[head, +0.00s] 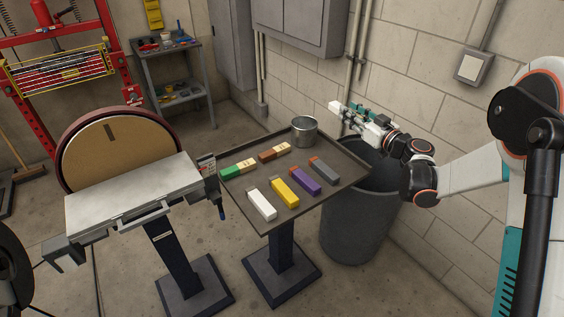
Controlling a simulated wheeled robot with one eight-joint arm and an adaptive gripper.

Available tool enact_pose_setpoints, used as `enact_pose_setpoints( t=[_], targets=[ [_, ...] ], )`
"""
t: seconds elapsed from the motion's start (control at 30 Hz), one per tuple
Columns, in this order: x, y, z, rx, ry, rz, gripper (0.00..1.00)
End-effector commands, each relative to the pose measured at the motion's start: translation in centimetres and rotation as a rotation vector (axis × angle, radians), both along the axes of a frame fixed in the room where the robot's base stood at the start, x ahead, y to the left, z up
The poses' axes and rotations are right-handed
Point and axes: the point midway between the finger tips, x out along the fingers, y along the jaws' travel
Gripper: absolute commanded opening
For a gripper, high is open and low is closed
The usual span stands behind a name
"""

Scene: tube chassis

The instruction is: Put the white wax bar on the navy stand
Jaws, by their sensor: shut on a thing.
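My gripper (347,111) is above the far right side of the stand, near the wall, pointing left. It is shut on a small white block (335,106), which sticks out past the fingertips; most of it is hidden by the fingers. The block looks like a white wax bar. The stand has a dark tray top (232,200) on a navy post (282,245) and a navy base. Another white bar (262,205) lies near the tray's front left edge, apart from my gripper.
Yellow (285,192), purple (305,181), grey (325,171), brown (275,153) and green (238,169) bars lie on the tray. A metal cup (304,131) stands at its back corner. A grey bin (352,225) is to the right; a disc sander (120,150) is to the left.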

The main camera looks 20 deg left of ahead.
Motion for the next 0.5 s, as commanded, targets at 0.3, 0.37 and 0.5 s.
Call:
enact_pose_setpoints(
  t=[0.3,0.37,0.5],
  targets=[
    [-0.9,-1.6,-2.1,0.000,0.000,0.055,0.00],
    [-1.0,-1.6,-3.7,0.000,0.000,0.055,0.00],
    [-0.9,-1.6,-7.2,0.000,0.000,0.054,0.00]
  ],
)
